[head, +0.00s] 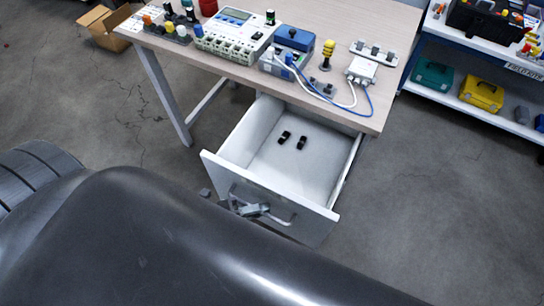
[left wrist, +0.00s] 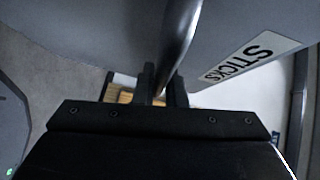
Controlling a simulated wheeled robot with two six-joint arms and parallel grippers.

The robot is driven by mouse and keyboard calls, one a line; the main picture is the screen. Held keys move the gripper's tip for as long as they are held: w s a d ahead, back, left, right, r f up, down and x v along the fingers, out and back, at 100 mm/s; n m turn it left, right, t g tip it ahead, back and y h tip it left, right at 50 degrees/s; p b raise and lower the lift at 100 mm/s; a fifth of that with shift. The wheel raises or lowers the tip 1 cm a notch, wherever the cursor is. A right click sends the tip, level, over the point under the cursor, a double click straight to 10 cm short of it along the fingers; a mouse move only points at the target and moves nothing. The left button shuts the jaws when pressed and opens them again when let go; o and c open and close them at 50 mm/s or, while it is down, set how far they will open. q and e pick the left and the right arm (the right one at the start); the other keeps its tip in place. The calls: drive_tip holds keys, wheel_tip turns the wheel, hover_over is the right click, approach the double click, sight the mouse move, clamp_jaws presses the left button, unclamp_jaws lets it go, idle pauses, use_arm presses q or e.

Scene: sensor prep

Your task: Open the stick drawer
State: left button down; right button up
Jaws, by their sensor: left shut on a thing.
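The stick drawer (head: 315,228) of the desk stands pulled well out, its white inside open to view. Two small black sticks (head: 292,139) lie on its floor toward the back. The drawer's grey bar handle (head: 282,220) is on the front panel. My left gripper (head: 246,208) is at this handle, mostly hidden behind my own dark body. In the left wrist view, my left gripper's fingers (left wrist: 162,86) are shut on the handle bar (left wrist: 180,35), beside the front panel's label (left wrist: 240,62) reading STICKS. My right gripper is not in view.
The desk top (head: 190,47) carries a blue-and-white device (head: 232,30), a blue box (head: 294,38), a yellow-topped part (head: 327,53) and cables. A cardboard box (head: 104,27) is on the floor at left. A shelf (head: 510,118) with cases stands at right. Floor right of the drawer is clear.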

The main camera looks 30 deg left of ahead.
use_arm(q)
drive_tip(key=s, duration=0.6)
drive_tip(key=shift+s, duration=0.35)
drive_tip(key=shift+a, duration=0.15)
drive_tip(key=c, duration=1.8)
unclamp_jaws()
drive_tip(key=b+v, duration=0.2)
drive_tip(key=v, duration=1.5)
drive_tip(key=shift+s+a+r, duration=0.1)
drive_tip(key=shift+s, duration=0.1)
